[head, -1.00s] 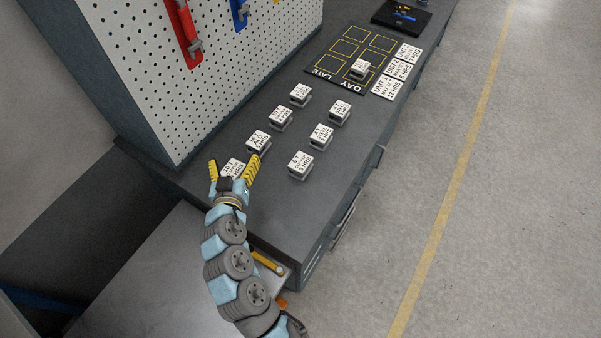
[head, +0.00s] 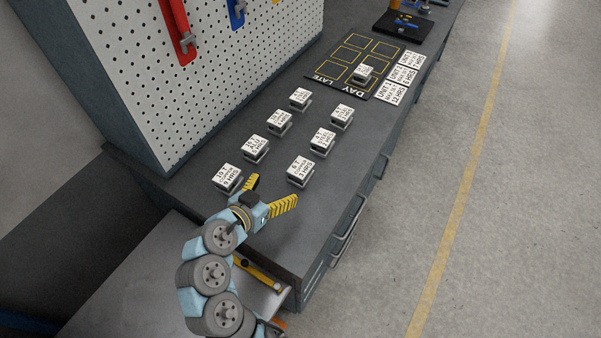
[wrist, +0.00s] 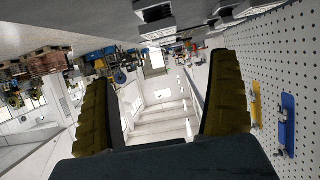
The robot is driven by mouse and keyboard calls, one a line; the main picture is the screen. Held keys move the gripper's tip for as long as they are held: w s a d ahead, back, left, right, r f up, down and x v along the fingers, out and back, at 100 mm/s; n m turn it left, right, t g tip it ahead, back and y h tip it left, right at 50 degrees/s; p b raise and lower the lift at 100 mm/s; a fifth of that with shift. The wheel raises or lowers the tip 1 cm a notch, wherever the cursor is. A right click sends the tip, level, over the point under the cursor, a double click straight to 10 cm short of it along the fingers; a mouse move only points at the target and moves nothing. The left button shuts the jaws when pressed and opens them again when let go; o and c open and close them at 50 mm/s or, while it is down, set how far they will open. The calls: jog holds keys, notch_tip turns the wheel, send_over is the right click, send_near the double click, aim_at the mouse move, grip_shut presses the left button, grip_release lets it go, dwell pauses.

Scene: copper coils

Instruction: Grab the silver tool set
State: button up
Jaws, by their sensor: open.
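I cannot tell which thing is the silver tool set. Several small grey blocks with white printed labels stand in two rows on the dark bench; the front left block (head: 227,179) and the front right block (head: 300,172) are nearest. My gripper (head: 274,190) is open and empty, with its yellow-ridged fingers just in front of these two blocks. In the wrist view, the fingers (wrist: 162,70) stand wide apart with nothing between them. Some blocks show at the top of that view (wrist: 153,14), partly cut off.
A black board with yellow squares (head: 333,69) lies further back, with one labelled block (head: 363,73) on it. White cards (head: 404,74) lie beside it. A pegboard (head: 210,75) with a red tool (head: 178,27) and a blue tool (head: 236,13) rises on the left. A black tray (head: 403,27) is at the far end.

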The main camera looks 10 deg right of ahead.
send_near(301, 166)
jog(key=x, duration=0.4)
jog(key=shift+s+d+r+b, duration=0.1)
jog(key=shift+r+b, duration=0.05)
jog(key=shift+b, duration=0.2)
jog(key=shift+f+b+x, duration=0.15)
jog(key=shift+b+x, duration=0.05)
jog(key=shift+x, duration=0.95)
jog(key=shift+f+b+x, duration=0.15)
jog(key=shift+b+x, duration=0.05)
jog(key=shift+x, duration=1)
jog(key=shift+w+d+f, duration=0.1)
jog(key=shift+w+d, duration=0.1)
jog(key=shift+w, duration=0.25)
jog(key=shift+s, duration=0.1)
jog(key=c, duration=1.3)
jog(key=shift+c, duration=0.2)
